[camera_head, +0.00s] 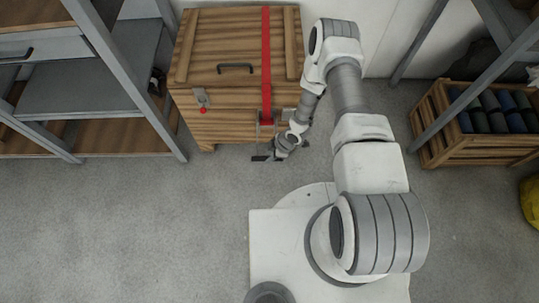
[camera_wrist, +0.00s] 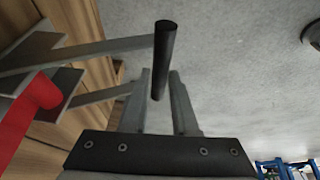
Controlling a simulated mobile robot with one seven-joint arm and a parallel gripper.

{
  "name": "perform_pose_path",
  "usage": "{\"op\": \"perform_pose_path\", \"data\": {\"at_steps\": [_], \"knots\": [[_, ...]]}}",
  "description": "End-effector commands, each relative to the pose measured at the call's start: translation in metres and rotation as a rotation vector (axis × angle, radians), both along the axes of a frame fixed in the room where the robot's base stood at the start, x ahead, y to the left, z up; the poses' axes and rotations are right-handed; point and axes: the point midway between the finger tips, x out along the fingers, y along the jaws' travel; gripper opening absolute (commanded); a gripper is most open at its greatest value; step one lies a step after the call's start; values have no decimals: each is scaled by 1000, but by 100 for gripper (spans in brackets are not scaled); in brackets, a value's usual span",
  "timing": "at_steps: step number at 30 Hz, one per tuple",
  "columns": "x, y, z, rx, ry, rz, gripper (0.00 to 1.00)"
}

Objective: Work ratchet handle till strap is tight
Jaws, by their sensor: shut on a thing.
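A red strap (camera_head: 266,62) runs over the lid and down the front of a wooden crate (camera_head: 220,50). The strap also shows in the wrist view (camera_wrist: 40,95), wound at a grey metal ratchet (camera_wrist: 62,82). Two grey arms reach from the ratchet to a black, rod-shaped handle grip (camera_wrist: 165,45). My gripper (camera_wrist: 160,76) is shut on this grip, with one finger on each side. In the head view my gripper (camera_head: 270,155) is low in front of the crate, and my wrist partly hides the ratchet. The strap looks straight on the lid; its tension cannot be told.
Grey shelving (camera_head: 90,85) stands close on the left of the crate. A slatted wooden box (camera_head: 435,125) with dark rolls stands on the right. A yellow object (camera_head: 530,200) is at the right edge. The concrete floor (camera_head: 120,230) at the front left is clear.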

Motion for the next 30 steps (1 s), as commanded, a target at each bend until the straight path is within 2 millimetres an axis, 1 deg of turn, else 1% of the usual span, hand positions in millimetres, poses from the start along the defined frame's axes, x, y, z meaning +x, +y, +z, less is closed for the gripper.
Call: {"op": "perform_pose_path", "data": {"at_steps": [1, 9, 10, 12, 15, 25, 28, 30], "knots": [[19, -2, 6, 4, -35, -11, 0], [19, -2, 6, 4, -35, -12, 0], [19, -2, 6, 4, -35, -12, 29], [19, -2, 6, 3, -35, -11, 41], [18, -2, 6, 2, -34, -9, 57], [13, -1, 5, 2, -25, -5, 57], [13, -3, 10, 1, -24, -4, 57], [12, -6, 18, 1, -24, -4, 57]]}}
